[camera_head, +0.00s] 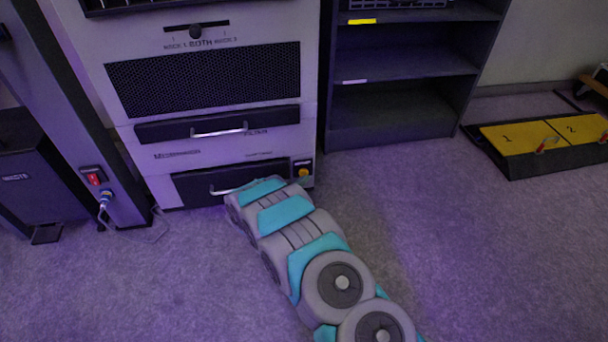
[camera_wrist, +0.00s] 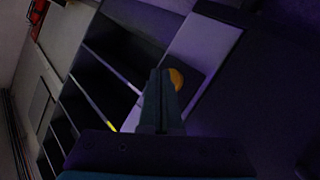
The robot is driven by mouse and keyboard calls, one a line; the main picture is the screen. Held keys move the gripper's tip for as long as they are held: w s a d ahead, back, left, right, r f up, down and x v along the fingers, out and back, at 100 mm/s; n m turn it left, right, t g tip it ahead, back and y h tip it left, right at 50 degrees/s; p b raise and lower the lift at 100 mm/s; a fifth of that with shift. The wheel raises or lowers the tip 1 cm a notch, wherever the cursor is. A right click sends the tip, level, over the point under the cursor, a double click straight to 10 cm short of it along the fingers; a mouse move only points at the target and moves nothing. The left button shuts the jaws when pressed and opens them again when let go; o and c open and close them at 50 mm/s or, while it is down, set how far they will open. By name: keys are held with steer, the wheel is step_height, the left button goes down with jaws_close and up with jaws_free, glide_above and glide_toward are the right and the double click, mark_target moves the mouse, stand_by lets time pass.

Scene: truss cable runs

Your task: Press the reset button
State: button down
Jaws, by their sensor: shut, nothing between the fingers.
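A round yellow button (camera_head: 303,173) sits on a small dark panel at the lower right of the grey cabinet front (camera_head: 220,150), beside a low drawer. I take it to be the reset button; any label is too small to read. In the wrist view the button (camera_wrist: 177,78) shows orange, just right of my fingertips and partly hidden by them. My gripper (camera_wrist: 160,75) is shut and empty, its fingers pointing towards the button's panel. I cannot tell whether it touches. In the head view my arm ends just left of the button, and the fingers do not show clearly.
A dark shelf unit (camera_head: 400,105) stands right of the cabinet. A black cable ramp with yellow lids (camera_head: 540,135) lies at the right.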

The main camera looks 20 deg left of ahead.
steer(key=shift+w+a, duration=0.3)
steer(key=shift+w, duration=0.15)
stand_by(0.6)
steer(key=shift+s, duration=0.1)
steer(key=shift+s+d, duration=0.55)
steer(key=shift+s, duration=0.2)
steer(key=s+d, duration=0.1)
steer(key=s, duration=0.2)
steer(key=s+d, duration=0.1)
steer(key=shift+s+d, duration=0.15)
steer(key=shift+d, duration=0.15)
stand_by(0.9)
